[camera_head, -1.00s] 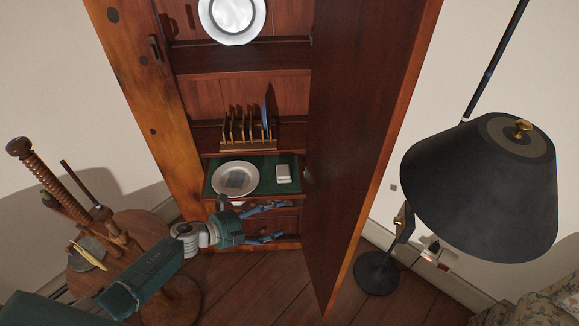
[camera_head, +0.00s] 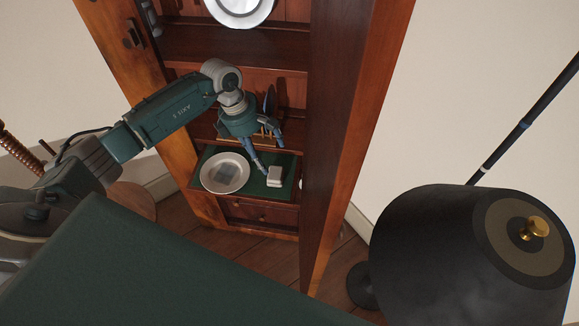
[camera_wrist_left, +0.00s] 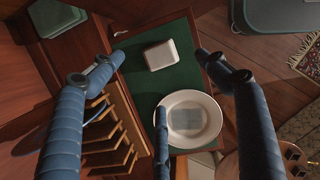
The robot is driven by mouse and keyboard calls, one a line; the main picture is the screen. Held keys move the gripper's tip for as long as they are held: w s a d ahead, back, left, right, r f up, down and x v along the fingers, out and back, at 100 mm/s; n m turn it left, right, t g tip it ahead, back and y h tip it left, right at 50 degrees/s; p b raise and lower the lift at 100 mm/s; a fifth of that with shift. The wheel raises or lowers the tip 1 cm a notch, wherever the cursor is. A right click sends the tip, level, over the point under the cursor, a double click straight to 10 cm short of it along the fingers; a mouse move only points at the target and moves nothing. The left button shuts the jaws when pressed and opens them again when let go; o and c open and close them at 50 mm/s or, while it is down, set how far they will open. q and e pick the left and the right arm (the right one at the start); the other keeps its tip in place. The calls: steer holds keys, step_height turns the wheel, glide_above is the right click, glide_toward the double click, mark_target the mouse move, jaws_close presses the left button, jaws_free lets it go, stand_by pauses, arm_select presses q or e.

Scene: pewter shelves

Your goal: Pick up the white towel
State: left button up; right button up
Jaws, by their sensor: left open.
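The white towel (camera_head: 275,175) looks like a small folded white block. It lies on the green-lined shelf, right of a white plate. It also shows in the left wrist view (camera_wrist_left: 161,55), near the top centre. My left gripper (camera_head: 272,157) is open and empty, pointing down above the shelf, close to the towel. In the left wrist view its blue fingers (camera_wrist_left: 162,60) spread on either side of the towel, and a third finger shows below, towards the plate. The fingers look apart from the towel. My right gripper is not in view.
The white plate (camera_head: 225,172) with a greyish square on it sits left of the towel. A wooden rack (camera_wrist_left: 108,135) stands behind, close to my fingers. The open cabinet door (camera_head: 345,140) bounds the right side. A black lamp (camera_head: 470,260) stands farther right.

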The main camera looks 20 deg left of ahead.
arm_select(q)
steer(key=b, duration=0.3)
glide_above(275, 173)
steer(key=s+a, duration=0.2)
steer(key=x, duration=0.4)
steer(key=shift+a+f, duration=0.3)
steer(key=shift+f, duration=0.2)
steer(key=shift+w+d+f, duration=0.1)
steer(key=shift+f, duration=0.15)
steer(key=shift+w+f, duration=0.15)
steer(key=shift+f, duration=0.15)
steer(key=b+x, duration=0.3)
steer(key=shift+w+f, duration=0.1)
steer(key=shift+f, duration=0.2)
steer(key=shift+w+d+f, duration=0.2)
steer(key=shift+f, duration=0.25)
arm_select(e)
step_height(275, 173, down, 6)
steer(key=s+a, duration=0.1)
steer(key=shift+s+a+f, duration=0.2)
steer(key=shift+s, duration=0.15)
arm_select(q)
steer(key=shift+r, duration=0.1)
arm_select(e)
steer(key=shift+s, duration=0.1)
arm_select(q)
steer(key=c, duration=1.3)
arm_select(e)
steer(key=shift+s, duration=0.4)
